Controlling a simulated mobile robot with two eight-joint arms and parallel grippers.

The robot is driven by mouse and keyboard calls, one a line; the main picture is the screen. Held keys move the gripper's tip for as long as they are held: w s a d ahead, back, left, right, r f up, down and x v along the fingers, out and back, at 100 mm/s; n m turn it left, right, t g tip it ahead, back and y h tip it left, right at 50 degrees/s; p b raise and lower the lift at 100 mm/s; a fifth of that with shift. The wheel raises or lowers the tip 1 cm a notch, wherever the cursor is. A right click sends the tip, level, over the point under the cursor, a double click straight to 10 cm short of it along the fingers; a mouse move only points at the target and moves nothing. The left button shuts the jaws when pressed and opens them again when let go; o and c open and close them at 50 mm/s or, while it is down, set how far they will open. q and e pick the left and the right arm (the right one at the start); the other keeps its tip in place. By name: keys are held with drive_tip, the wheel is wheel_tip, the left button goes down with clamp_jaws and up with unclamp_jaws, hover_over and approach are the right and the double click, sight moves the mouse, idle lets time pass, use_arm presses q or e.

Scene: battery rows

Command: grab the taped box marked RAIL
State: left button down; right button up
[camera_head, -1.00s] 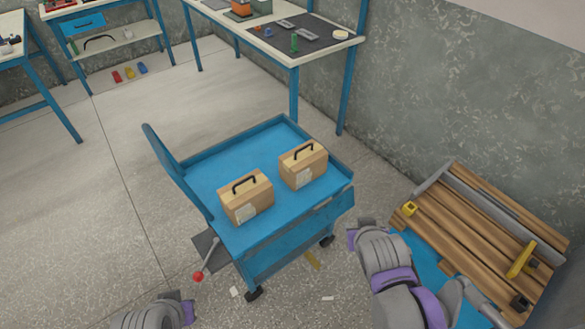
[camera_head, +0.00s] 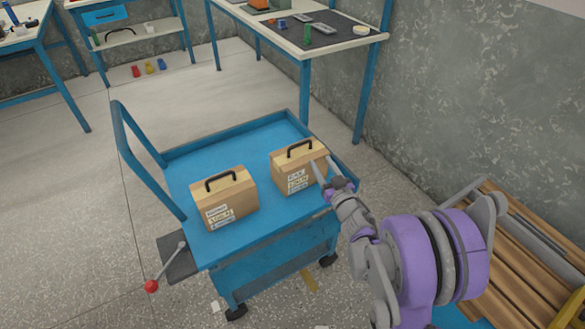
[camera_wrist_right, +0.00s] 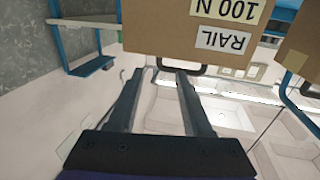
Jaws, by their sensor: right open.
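The RAIL box (camera_head: 299,170) is a brown carton with a paler top, a black handle and pale labels. It stands upright at the right of the blue cart's top. In the right wrist view the box (camera_wrist_right: 160,30) appears upside down, with RAIL and 100 N readable on its labels. My right gripper (camera_head: 324,170) is open in front of the box's right side, overlapping it in the head view. In the wrist view the fingertips (camera_wrist_right: 159,72) are close to the handle (camera_wrist_right: 182,69); contact cannot be told. My left gripper is not in view.
A similar box (camera_head: 224,202) stands to the left on the cart (camera_head: 254,143), with a gap between the two; its label is too small to read surely. The cart has low rims. A wooden slatted bench (camera_head: 520,255) is at right, and a workbench (camera_head: 300,35) stands behind.

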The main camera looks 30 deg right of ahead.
sight(311, 145)
drive_tip(key=w, duration=0.3)
drive_tip(key=w+d, duration=0.1)
drive_tip(key=w, duration=0.2)
drive_tip(key=w+b, duration=0.1)
drive_tip(key=w, duration=0.2)
drive_tip(key=shift+w+d, duration=0.15)
drive_tip(key=shift+w, duration=0.2)
clamp_jaws()
drive_tip(key=shift+r, duration=0.1)
idle(0.9)
